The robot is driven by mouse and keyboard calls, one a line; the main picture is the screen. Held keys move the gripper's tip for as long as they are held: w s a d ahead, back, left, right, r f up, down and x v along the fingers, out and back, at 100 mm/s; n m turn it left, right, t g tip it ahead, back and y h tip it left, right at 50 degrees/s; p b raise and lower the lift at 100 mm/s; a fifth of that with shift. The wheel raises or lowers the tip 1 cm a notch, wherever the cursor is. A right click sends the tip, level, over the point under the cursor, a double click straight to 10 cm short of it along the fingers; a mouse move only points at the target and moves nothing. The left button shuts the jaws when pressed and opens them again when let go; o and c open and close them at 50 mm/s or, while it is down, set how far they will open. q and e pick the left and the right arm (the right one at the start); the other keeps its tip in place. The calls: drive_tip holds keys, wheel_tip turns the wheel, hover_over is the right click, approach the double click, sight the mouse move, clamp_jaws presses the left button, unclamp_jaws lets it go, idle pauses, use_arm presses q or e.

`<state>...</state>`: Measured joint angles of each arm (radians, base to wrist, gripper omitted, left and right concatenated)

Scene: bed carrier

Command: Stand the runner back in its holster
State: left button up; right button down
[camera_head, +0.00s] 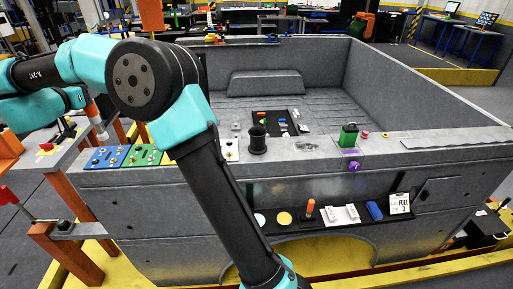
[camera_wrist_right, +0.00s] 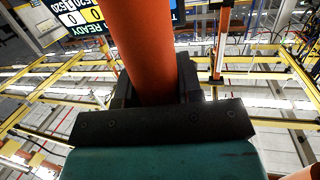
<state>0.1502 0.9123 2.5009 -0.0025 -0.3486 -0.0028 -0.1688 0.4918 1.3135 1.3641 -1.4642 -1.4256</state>
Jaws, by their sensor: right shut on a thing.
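The runner, as far as I can tell, is the orange-red cylinder (camera_wrist_right: 145,45) in the right wrist view. My right gripper (camera_wrist_right: 158,88) is shut on it, with a dark jaw on either side. The cylinder runs up out of the picture, so its far end is hidden. In the head view a black flanged cup (camera_head: 257,143) stands upright on the near rail of the grey bed and looks like the holster. Its mouth looks empty. I cannot make out either gripper in the head view. A teal and black arm of mine crosses its left half.
The grey truck bed (camera_head: 400,149) has raised walls. Blue (camera_head: 106,157) and green (camera_head: 146,155) panels lie left of the cup. A green block (camera_head: 348,136) stands to the right on the rail. A black shelf (camera_head: 340,220) below holds several small items.

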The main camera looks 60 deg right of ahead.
drive_tip(key=s+d, duration=0.9)
drive_tip(key=s, duration=0.4)
drive_tip(key=s+d, duration=0.9)
drive_tip(key=s, duration=0.5)
drive_tip(key=s+d, duration=0.9)
drive_tip(key=s, duration=0.4)
drive_tip(key=shift+s, duration=0.35)
drive_tip(key=shift+f, duration=0.2)
wheel_tip(320, 180, down, 7)
drive_tip(key=shift+f, duration=0.2)
idle(0.9)
drive_tip(key=shift+f, duration=0.6)
idle(0.6)
drive_tip(key=c, duration=0.7)
unclamp_jaws()
